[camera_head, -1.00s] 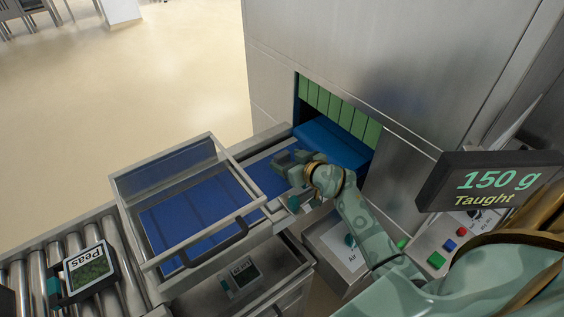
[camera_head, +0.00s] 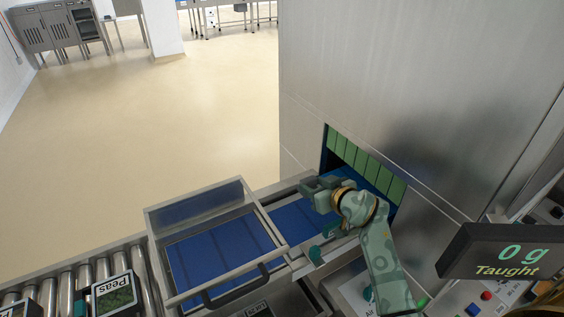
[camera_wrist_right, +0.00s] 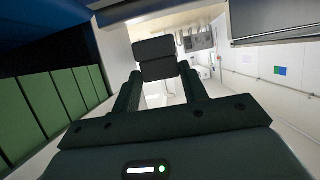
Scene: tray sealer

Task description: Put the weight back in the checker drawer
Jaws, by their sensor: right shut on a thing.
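My right gripper (camera_head: 325,193) hangs over the blue belt of the checker, just in front of the green strip curtain. In the right wrist view, my right gripper (camera_wrist_right: 158,80) is shut on a dark block (camera_wrist_right: 153,48), which looks like the weight. The fingers and the arm partly hide it in the head view. An open metal drawer (camera_head: 287,301) shows below the belt at the bottom edge, with a dark labelled item inside. Most of this drawer is cut off. My left gripper is not in view.
A clear-sided guard frame (camera_head: 152,250) with a dark handle stands over the belt to the left. A Peas tray (camera_head: 117,296) lies on the roller conveyor. The display (camera_head: 505,252) reads 0 g, Taught. Green strips (camera_head: 366,163) hang in the machine opening.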

